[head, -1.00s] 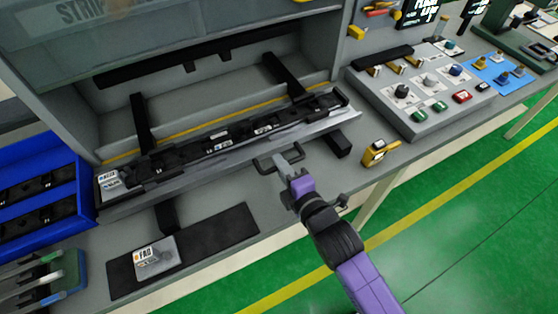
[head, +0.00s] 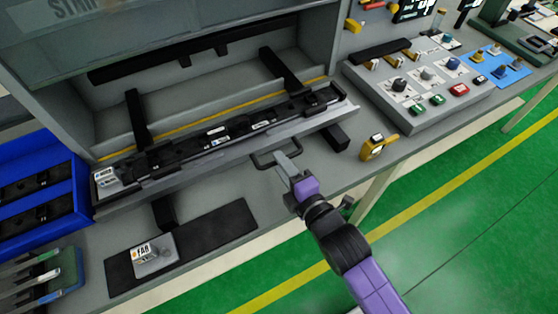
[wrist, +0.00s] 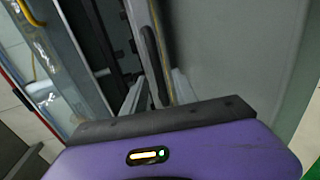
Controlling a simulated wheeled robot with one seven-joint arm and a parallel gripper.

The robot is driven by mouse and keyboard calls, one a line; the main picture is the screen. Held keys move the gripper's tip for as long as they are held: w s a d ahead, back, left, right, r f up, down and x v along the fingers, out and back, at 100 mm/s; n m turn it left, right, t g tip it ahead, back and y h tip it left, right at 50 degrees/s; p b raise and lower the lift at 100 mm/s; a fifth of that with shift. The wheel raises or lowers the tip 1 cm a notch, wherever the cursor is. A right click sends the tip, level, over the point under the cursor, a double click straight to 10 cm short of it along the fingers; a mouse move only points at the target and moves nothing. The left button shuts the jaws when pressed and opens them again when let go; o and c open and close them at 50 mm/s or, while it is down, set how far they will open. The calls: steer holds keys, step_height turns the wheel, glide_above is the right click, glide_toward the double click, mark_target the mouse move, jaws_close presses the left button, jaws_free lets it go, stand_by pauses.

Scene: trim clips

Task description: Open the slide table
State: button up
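The slide table (head: 190,178) is a long grey tray carrying a black rail, in the front of the machine's bay in the head view. Its dark loop handle (head: 263,163) sticks out at the front edge. My gripper (head: 285,160) is at the right part of this handle, reaching in from the lower right. In the wrist view my gripper (wrist: 157,92) has its two grey fingers apart. A dark bar, seemingly the handle (wrist: 149,55), runs between and beyond them. I see a gap beside the bar; firm contact is not visible.
A button panel (head: 432,108) and a yellow device (head: 377,147) stand to the right. A blue bin (head: 62,217) is at the left. Green floor is free at the lower right.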

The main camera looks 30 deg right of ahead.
steer(key=shift+b+v, duration=0.35)
steer(key=shift+v, duration=2.35)
steer(key=shift+r+m, duration=0.15)
steer(key=shift+m, duration=0.35)
steer(key=s+r+m, duration=0.2)
steer(key=s+m, duration=0.6)
steer(key=s, duration=0.4)
steer(key=s+r+m, duration=0.3)
steer(key=s+m, duration=0.6)
steer(key=s, duration=0.4)
steer(key=shift+s+d+g, duration=0.2)
steer(key=shift+s+g, duration=0.1)
steer(key=shift+g, duration=0.1)
